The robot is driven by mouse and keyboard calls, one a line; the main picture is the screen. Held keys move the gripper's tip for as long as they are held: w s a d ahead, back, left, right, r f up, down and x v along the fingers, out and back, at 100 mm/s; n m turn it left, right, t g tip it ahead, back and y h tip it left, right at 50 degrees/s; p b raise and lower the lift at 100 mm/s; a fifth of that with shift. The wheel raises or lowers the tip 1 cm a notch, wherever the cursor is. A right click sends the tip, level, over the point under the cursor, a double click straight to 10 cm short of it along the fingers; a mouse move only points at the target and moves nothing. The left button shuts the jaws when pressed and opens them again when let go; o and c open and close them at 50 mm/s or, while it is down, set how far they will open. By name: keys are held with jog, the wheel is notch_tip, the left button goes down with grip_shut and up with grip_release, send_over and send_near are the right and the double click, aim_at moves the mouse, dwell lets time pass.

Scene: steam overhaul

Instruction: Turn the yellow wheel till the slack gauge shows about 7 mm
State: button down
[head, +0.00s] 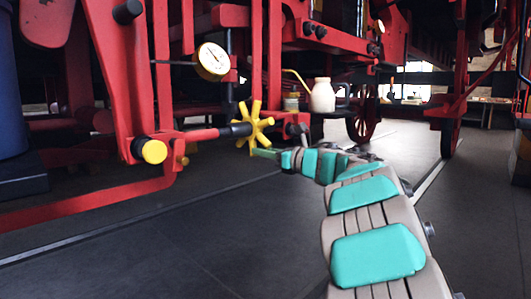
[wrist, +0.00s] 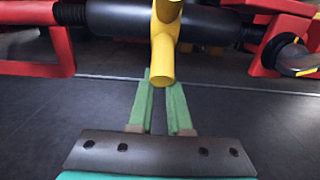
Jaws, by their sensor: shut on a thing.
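The yellow wheel (head: 253,125) has several spokes and sits on the end of a dark shaft joined to the red frame. In the wrist view one yellow spoke (wrist: 162,60) comes down between the tips of my gripper's green fingers (wrist: 163,82). My gripper (head: 265,152) reaches the wheel's lower side and is shut on that spoke. The slack gauge (head: 212,61) is a round white dial in a yellow rim, above and left of the wheel. Its dark needle is too small to read in mm.
A yellow-capped black cylinder (head: 153,151) sticks out left of the wheel. A cream jug (head: 321,96) and a tin (head: 291,101) stand behind the wheel, to the right. Red beams surround the wheel on the left and above. The dark floor (head: 200,235) in front is clear.

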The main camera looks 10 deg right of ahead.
jog(key=shift+w+a+f, duration=0.1)
jog(key=shift+w+f, duration=0.05)
jog(key=shift+f, duration=0.1)
jog(key=shift+w+a+f+b, duration=0.1)
jog(key=shift+f+b, duration=0.1)
jog(key=shift+b, duration=0.3)
jog(key=c, duration=0.6)
grip_release()
jog(key=shift+c, duration=0.2)
jog(key=b+v, duration=0.1)
jog(key=v, duration=0.5)
jog(key=shift+b, duration=0.4)
